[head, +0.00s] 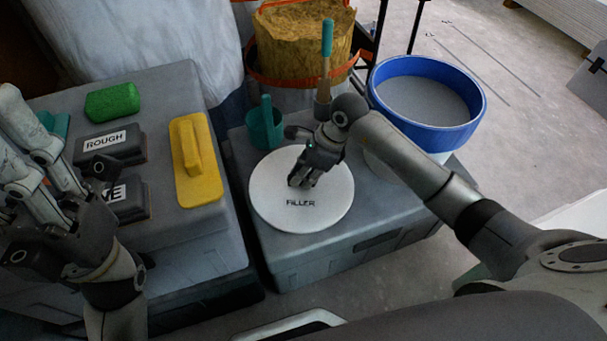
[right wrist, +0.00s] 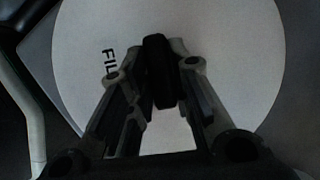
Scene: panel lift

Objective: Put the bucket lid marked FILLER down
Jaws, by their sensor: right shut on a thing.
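The white round lid marked FILLER (head: 316,215) lies flat over the front left part of a grey box (head: 410,222). Whether it touches the box top or hangs just above it, I cannot tell. My right gripper (head: 303,182) is over the lid's middle, shut on its dark knob. The right wrist view shows the knob (right wrist: 159,75) between the fingers of that gripper (right wrist: 153,72), with the lid (right wrist: 235,60) below and its lettering partly hidden. My left gripper (head: 95,180) is at the left, over the other grey box; its fingers show poorly.
A blue-rimmed bucket (head: 430,137) stands right of the lid. A teal cup (head: 265,127) and a teal-handled brush (head: 325,70) stand behind it. A yellow float (head: 196,165), a green sponge (head: 112,102) and a block marked ROUGH (head: 105,143) lie on the left box.

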